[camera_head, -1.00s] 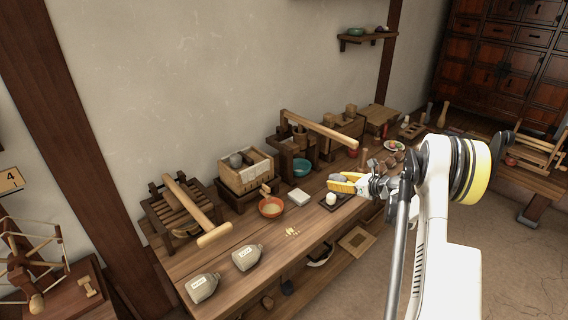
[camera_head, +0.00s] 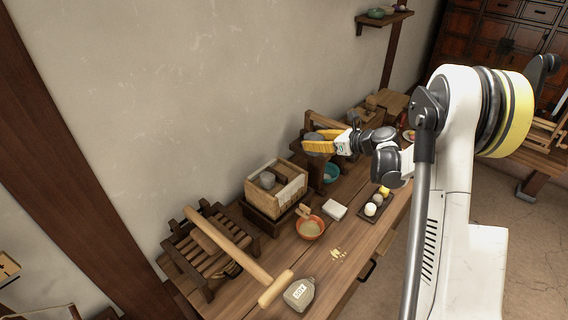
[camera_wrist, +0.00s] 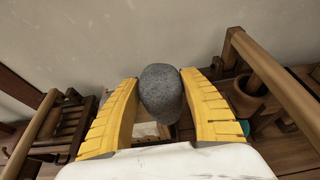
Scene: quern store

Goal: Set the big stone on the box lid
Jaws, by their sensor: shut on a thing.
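My gripper (camera_head: 318,143) is raised above the bench, with its yellow fingers shut on a grey stone. The held stone (camera_wrist: 162,92) is rounded and speckled, and fills the gap between the fingers in the wrist view. In the head view only part of the stone (camera_head: 313,137) shows. The open-topped wooden box (camera_head: 277,193), lined with pale cloth, stands left of and below my gripper. A smaller-looking grey stone (camera_head: 267,179) sits in its top. How much lid lies inside the box cannot be told.
A wooden frame press (camera_head: 318,170) stands close right of the box. An orange bowl (camera_head: 310,228), a white block (camera_head: 335,210) and a dark tray (camera_head: 364,215) with round pieces lie in front. A long-handled slatted rack (camera_head: 205,255) stands left. The wall is behind.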

